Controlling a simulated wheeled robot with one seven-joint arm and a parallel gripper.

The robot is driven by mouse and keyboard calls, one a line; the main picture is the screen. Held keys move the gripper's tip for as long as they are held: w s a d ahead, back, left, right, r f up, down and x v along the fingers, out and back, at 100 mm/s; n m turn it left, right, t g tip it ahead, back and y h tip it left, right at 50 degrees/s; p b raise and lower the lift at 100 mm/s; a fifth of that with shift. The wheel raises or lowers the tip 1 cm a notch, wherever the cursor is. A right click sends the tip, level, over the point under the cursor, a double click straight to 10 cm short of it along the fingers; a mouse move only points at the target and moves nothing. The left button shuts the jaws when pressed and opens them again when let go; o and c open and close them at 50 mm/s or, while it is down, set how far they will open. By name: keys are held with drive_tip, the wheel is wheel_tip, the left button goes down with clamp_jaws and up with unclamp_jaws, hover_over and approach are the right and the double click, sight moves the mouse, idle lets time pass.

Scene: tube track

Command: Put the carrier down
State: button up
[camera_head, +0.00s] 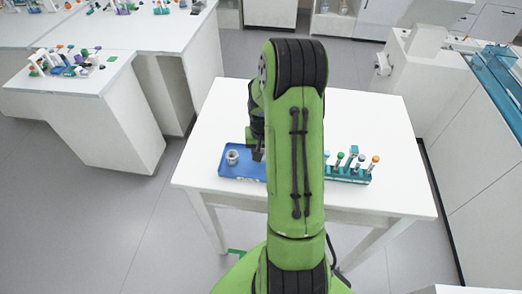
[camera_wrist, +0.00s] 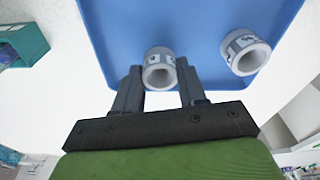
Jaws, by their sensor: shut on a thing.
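My gripper (camera_wrist: 159,76) is shut on a carrier (camera_wrist: 160,57), a short grey-white ring with dark marks and an open centre, held between the fingertips in the wrist view. It lies over the near edge of the blue tray (camera_wrist: 120,30); I cannot tell whether it touches the tray. A second, similar carrier (camera_wrist: 240,48) stands on the tray to the right, apart from the held one. In the head view the tray (camera_head: 235,172) shows left of my arm, with one carrier (camera_head: 232,157) on its left part. My arm hides the tray's right part and the held carrier.
A teal tube rack (camera_head: 348,175) with several capped tubes stands on the white table (camera_head: 375,120) right of my arm. It also shows at the upper left of the wrist view (camera_wrist: 25,42). The table behind the tray and rack is clear. Other benches stand at left and right.

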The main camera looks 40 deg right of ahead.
drive_tip(key=shift+s+r, duration=0.1)
drive_tip(key=shift+f, duration=0.2)
drive_tip(key=o, duration=0.4)
drive_tip(key=shift+c, duration=0.2)
drive_tip(key=o, duration=0.4)
drive_tip(key=shift+o, duration=0.2)
